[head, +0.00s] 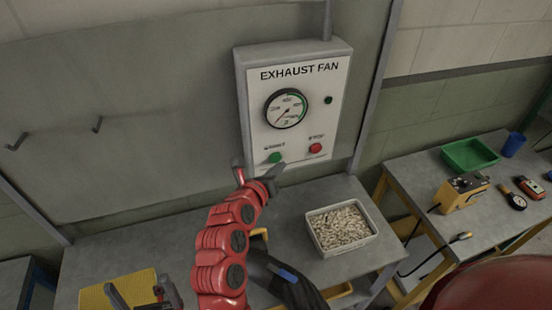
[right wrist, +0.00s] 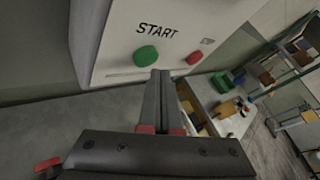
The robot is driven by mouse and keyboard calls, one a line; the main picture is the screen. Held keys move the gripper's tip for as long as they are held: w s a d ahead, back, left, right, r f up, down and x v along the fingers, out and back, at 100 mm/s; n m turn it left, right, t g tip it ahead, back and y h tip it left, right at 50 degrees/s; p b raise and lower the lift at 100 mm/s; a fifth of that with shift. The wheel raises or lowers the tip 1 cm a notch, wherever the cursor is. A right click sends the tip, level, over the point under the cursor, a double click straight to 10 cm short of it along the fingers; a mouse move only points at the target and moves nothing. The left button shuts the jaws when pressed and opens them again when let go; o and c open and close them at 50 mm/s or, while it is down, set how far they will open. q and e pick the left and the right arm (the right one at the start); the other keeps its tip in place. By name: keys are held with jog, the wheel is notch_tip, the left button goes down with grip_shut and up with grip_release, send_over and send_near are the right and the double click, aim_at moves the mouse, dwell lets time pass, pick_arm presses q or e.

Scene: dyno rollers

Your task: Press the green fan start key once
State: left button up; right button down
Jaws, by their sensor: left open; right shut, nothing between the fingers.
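The green fan start key (head: 274,157) is on the lower left of the exhaust fan panel (head: 254,97), under a "START" label. It also shows in the right wrist view as a green key (right wrist: 146,56). My right gripper (head: 277,168) is shut and empty, its fingertips just below the green key. In the right wrist view its closed fingers (right wrist: 160,76) point at the panel, slightly right of and below the key. I cannot tell whether they touch it. My left gripper (head: 137,287) is open and empty at the lower left, low over the bench.
A red stop key (head: 315,148) sits right of the green one, below a gauge (head: 286,108). A tray of pale pellets (head: 318,248) stands on the bench below. A yellow mat (head: 95,298) lies at lower left. A side table (head: 405,178) holds a green bin (head: 469,155).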

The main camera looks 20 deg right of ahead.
dwell(0.3)
jog(key=shift+w+b, duration=0.45)
jog(key=shift+b, duration=0.05)
jog(key=shift+w+b, duration=0.35)
jog(key=shift+b, duration=0.1)
dwell(0.4)
jog(key=shift+s, duration=0.1)
dwell(0.3)
jog(key=shift+s+r, duration=0.1)
jog(key=shift+s, duration=0.6)
